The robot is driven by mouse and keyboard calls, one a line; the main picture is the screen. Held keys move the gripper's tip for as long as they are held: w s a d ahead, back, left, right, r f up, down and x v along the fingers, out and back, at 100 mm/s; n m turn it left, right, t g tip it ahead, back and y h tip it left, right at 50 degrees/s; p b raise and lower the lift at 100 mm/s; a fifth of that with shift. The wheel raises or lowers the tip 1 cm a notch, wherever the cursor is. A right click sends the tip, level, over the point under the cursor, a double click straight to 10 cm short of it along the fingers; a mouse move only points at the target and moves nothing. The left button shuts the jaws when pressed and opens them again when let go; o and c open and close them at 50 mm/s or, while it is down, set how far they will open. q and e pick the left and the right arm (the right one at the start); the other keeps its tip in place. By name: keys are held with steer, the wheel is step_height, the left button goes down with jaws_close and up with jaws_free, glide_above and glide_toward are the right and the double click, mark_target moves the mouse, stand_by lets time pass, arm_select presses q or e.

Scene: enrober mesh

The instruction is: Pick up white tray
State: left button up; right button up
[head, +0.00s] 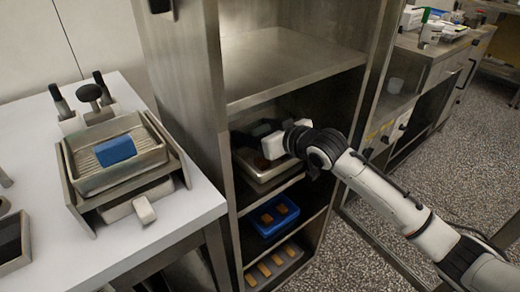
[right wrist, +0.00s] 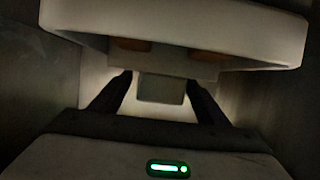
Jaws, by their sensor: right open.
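A white tray (head: 255,180) sits on an upper shelf inside the steel cabinet, partly hidden by my right arm. In the right wrist view the tray (right wrist: 180,25) fills the top, with brown-orange pieces in it and a block-like tab (right wrist: 160,88) hanging from its near side. My right gripper (head: 268,140) reaches into the cabinet at the tray. In the right wrist view its two dark fingers (right wrist: 160,82) stand open, one on each side of the tab, with gaps visible. My left gripper is not in view; only a dark piece shows at the top edge.
The steel cabinet (head: 185,120) has side walls close around my right gripper. Below are a blue tray (head: 262,228) and a lower tray (head: 290,252), both with brown bars. A white table (head: 175,225) at left holds a metal fixture with a blue block (head: 115,150).

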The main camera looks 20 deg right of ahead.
steer(key=shift+x, duration=0.8)
steer(key=c, duration=1.2)
steer(key=shift+r, duration=0.15)
steer(key=shift+c, duration=1)
steer(key=shift+r, duration=0.1)
